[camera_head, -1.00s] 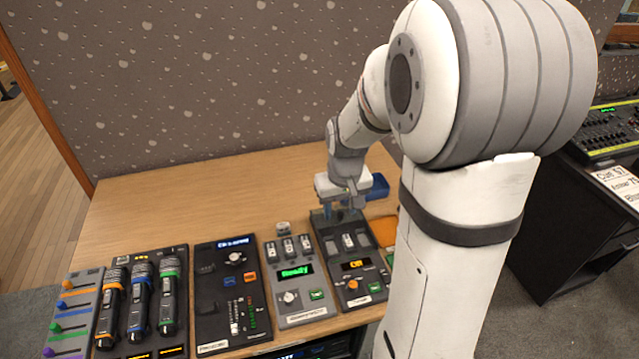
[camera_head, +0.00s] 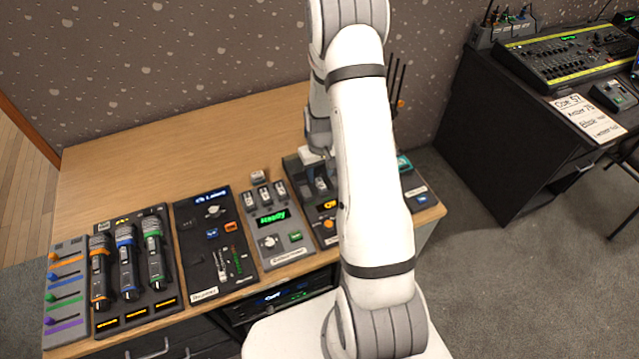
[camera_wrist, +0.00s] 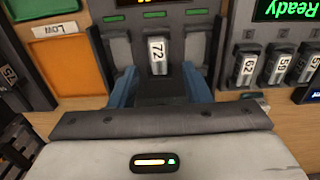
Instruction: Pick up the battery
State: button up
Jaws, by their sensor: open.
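A pale battery marked 72 (camera_wrist: 157,55) stands upright in the middle slot of a dark charger (camera_wrist: 118,50) in the wrist view. The slots on either side of it look empty. My gripper (camera_wrist: 160,80) is open, with one blue finger to each side of the battery's line and a gap at both sides. I cannot tell whether the fingertips are level with the battery.
A grey unit reading "Ready" (camera_head: 271,217) holds several numbered batteries beside the charger. An orange tray labelled LOW (camera_wrist: 65,62) lies on the charger's other side. Microphones (camera_head: 127,265) and fader panels stand at the left. The table's back left (camera_head: 140,150) is clear.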

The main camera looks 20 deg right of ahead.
aim_at(321, 183)
jog(key=shift+s+f+p, duration=0.1)
jog(key=shift+f+p, duration=0.4)
jog(key=shift+f, duration=1.5)
jog(key=shift+c, duration=0.5)
grip_shut()
